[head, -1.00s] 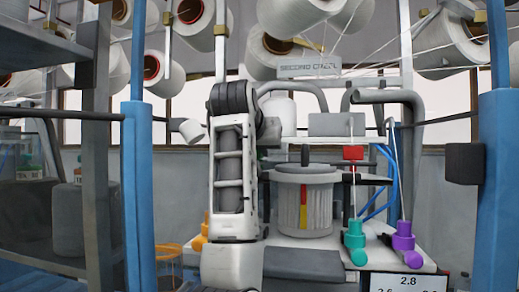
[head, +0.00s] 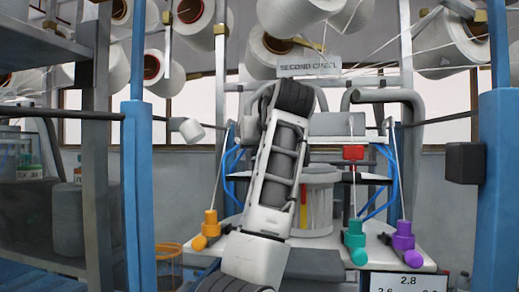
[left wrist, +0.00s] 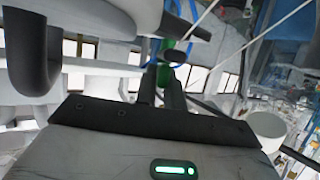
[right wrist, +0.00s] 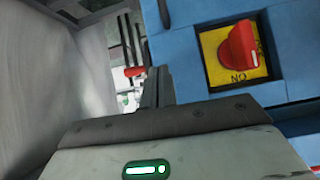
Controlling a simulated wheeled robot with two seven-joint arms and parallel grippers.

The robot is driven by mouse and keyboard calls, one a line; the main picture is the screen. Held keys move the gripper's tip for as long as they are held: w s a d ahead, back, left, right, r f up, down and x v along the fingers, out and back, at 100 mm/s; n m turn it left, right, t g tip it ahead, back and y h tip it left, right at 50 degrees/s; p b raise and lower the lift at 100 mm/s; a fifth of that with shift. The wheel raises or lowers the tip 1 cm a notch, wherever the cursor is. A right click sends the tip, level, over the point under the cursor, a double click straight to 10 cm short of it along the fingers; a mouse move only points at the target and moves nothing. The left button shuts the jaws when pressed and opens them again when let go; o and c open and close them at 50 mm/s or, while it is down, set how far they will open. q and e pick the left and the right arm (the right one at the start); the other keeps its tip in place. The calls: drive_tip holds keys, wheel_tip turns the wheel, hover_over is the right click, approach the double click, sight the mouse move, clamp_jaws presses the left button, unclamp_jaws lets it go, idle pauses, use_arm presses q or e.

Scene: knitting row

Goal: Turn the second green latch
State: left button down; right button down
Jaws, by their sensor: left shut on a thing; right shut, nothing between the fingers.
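In the left wrist view a green piece (left wrist: 176,50), likely the green latch, shows at the tips of my left gripper (left wrist: 160,75). The fingers are close together and shut on it; a dark part beside the tips covers some of it. In the head view my left arm stands in front of the machine, and the gripper and the green latch are hidden behind it. My right gripper (right wrist: 156,80) is shut and empty in the right wrist view, beside a blue post. It is outside the head view.
A sign (head: 308,67) hangs above the machine. Orange (head: 210,222), teal (head: 355,235) and purple (head: 403,236) fittings stand along the front. Blue posts (head: 138,200) flank the opening. A red switch (right wrist: 238,46) sits on a yellow plate near my right gripper. Yarn cones hang overhead.

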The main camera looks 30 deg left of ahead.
use_arm(q)
drive_tip(key=shift+n+g+y, duration=0.7)
drive_tip(key=shift+n, duration=0.1)
drive_tip(key=c, duration=1.5)
unclamp_jaws()
drive_tip(key=shift+s+d+r, duration=0.1)
drive_tip(key=shift+s+d, duration=0.05)
drive_tip(key=shift+d, duration=0.1)
drive_tip(key=b+v, duration=0.2)
drive_tip(key=v, duration=1.3)
drive_tip(key=shift+d+r+b, duration=0.2)
drive_tip(key=shift+b, duration=0.15)
use_arm(e)
drive_tip(key=shift+w+a+f, duration=0.15)
drive_tip(key=shift+a+f, duration=0.1)
drive_tip(key=shift+f, duration=0.3)
